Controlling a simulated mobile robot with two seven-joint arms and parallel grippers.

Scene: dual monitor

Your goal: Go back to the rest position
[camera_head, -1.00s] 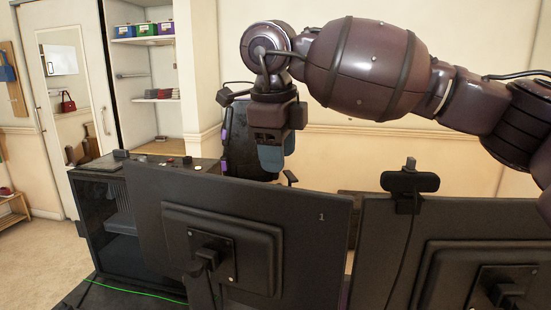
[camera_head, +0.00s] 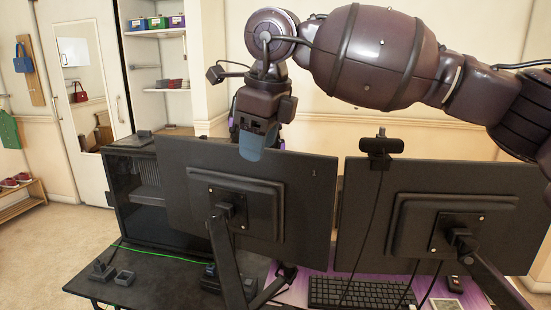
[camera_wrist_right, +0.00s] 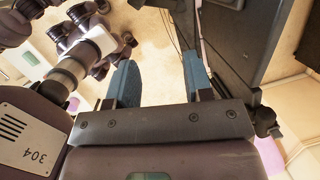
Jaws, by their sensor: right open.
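My right arm reaches in from the upper right in the head view. My right gripper (camera_head: 256,142) hangs downward with blue-grey fingertips in front of the top edge of the left monitor (camera_head: 182,195). Whether it touches the monitor I cannot tell. The right wrist view shows this gripper (camera_wrist_right: 160,78) with its two blue fingers wide apart and nothing between them. My left gripper is not in the head view.
The right monitor (camera_head: 355,210) stands beside the left one, with a webcam (camera_head: 381,146) on top. A black computer case (camera_head: 135,205) is at left. A keyboard (camera_head: 362,293) lies on the desk (camera_head: 150,272). Shelves and a mirrored door (camera_head: 85,75) are behind.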

